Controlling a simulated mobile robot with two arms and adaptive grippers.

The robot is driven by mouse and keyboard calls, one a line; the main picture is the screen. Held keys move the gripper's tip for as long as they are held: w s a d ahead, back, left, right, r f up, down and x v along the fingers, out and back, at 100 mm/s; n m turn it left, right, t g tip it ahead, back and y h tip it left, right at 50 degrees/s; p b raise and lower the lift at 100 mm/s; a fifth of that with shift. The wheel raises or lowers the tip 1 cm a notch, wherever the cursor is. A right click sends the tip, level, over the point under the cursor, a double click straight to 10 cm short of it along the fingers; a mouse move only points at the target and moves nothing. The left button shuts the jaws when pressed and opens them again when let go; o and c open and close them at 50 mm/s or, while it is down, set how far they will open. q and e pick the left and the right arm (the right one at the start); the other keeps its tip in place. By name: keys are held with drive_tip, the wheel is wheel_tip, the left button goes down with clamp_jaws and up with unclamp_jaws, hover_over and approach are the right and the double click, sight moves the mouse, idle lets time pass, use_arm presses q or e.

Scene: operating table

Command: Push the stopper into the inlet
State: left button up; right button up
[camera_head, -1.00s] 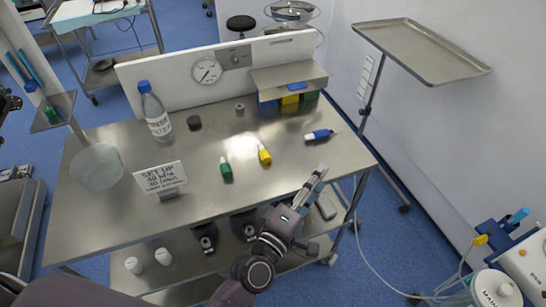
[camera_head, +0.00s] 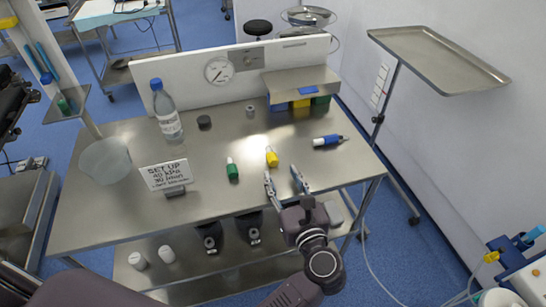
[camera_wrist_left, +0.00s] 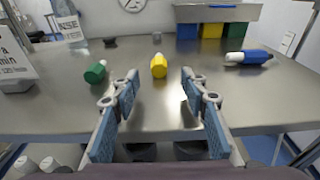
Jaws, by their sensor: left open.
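No part is labelled as stopper or inlet, and I cannot tell which they are. A dark round cap (camera_head: 204,122) and a small grey cylinder (camera_head: 249,112) stand toward the back of the steel table. A white panel behind them bears a gauge (camera_head: 218,70) and a small grey plate (camera_head: 246,56). My left gripper (camera_head: 284,180) is open and empty at the table's front edge, fingers pointing to the back. In the left wrist view a yellow-capped tube (camera_wrist_left: 159,66) lies ahead between the fingers, apart from them. My right gripper is out of view.
A green-capped tube (camera_head: 232,170) and a blue-capped tube (camera_head: 328,141) lie on the table. A bottle (camera_head: 167,112), a clear bowl (camera_head: 105,162) and a sign (camera_head: 166,174) stand at left. Blue, yellow and green blocks sit under a shelf (camera_head: 300,81) at the back.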

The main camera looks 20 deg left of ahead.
sight(274, 162)
use_arm(q)
drive_tip(key=p+x, duration=0.1)
drive_tip(key=x, duration=0.6)
drive_tip(key=shift+w+a+p, duration=0.1)
drive_tip(key=shift+w+p, duration=0.05)
drive_tip(key=shift+p, duration=0.2)
drive_tip(key=shift+w+a+f, duration=0.1)
drive_tip(key=shift+w+a, duration=0.05)
drive_tip(key=shift+w, duration=0.05)
drive_tip(key=shift+c, duration=0.7)
clamp_jaws()
